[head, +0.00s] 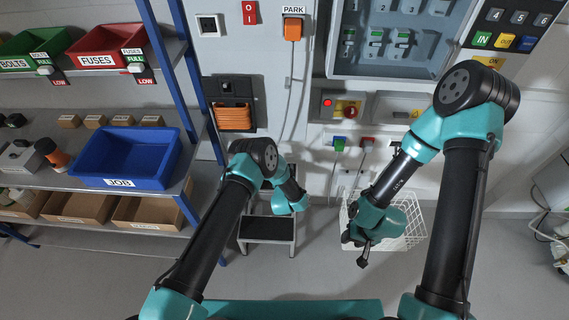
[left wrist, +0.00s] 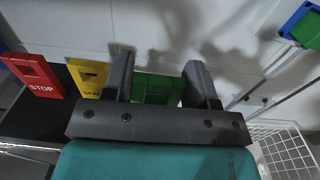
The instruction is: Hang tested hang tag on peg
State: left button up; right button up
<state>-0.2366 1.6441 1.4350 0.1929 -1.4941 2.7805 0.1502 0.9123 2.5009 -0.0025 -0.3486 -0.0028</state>
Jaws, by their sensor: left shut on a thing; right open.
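In the left wrist view my left gripper (left wrist: 160,78) is shut on a green tag (left wrist: 157,88), which sits between its two dark fingers. Its lettering is hidden, so I cannot read whether it is the tested one. A red STOP tag (left wrist: 34,76) and a yellow tag (left wrist: 88,78) are to the left of the fingers. In the head view my left arm hides the left fingers and the held tag. My right gripper (head: 362,248) is open and empty, over the wire basket's front left side. I cannot make out the peg in either view.
A white wire basket (head: 414,222) stands on the floor below the wall, and a step stool (head: 267,230) is by my left arm. A shelf with a blue JOB bin (head: 125,160) is at left.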

pick_arm(q)
jog(key=s+r, duration=0.1)
jog(key=s, duration=1)
jog(key=shift+s, duration=0.15)
jog(key=w+a+r, duration=0.3)
jog(key=a+r, duration=0.4)
jog(key=a, duration=0.3)
jog(key=w+a+r+y, duration=0.1)
jog(key=w+a+r, duration=0.2)
jog(key=a+r, duration=0.5)
jog(key=a, duration=0.3)
jog(key=shift+n, duration=0.3)
jog(key=shift+r, duration=0.1)
